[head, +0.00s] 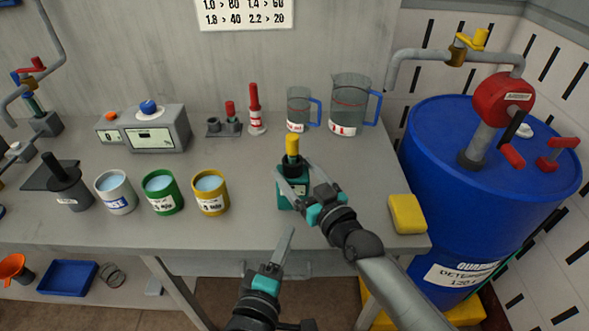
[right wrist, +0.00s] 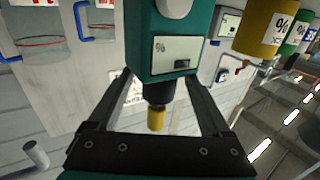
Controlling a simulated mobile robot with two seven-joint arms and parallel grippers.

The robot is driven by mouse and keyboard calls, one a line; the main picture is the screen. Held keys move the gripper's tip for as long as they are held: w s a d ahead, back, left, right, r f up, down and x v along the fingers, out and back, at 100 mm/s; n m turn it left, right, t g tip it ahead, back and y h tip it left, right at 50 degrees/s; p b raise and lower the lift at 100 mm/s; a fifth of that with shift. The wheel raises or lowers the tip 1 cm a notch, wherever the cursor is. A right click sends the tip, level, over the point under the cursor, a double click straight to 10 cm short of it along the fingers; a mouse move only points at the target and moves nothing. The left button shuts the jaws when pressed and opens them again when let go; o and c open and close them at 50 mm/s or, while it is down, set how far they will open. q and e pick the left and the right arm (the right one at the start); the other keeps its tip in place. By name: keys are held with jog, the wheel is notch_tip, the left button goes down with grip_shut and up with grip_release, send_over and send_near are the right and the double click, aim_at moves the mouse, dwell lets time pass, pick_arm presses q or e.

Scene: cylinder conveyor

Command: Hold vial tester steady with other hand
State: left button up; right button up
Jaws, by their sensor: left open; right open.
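The vial tester is a teal box (head: 286,198) with a black socket on top, standing near the front edge of the bench. A yellow-topped piece (head: 292,144) stands upright in its socket. In the right wrist view the tester (right wrist: 143,62) appears inverted, with a small display and the yellow piece (right wrist: 156,119) pointing down. My right gripper (head: 292,172) is open, its fingers on either side of the black socket, with gaps showing in the wrist view. My left gripper (head: 288,236) is open and empty, low in front of the bench edge, apart from the tester.
White, green and yellow cups (head: 211,204) of blue liquid stand left of the tester. A yellow sponge (head: 406,214) lies to its right. Measuring jugs (head: 349,108) stand behind. A grey device (head: 156,134) sits at the back left. A blue drum (head: 440,200) stands right of the bench.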

jog(key=shift+w+a, duration=0.25)
jog(key=shift+w, duration=0.15)
grip_shut()
dwell(0.5)
jog(key=c, duration=0.6)
grip_release()
jog(key=shift+c, duration=0.2)
grip_shut()
pick_arm(q)
jog(key=shift+c, duration=0.2)
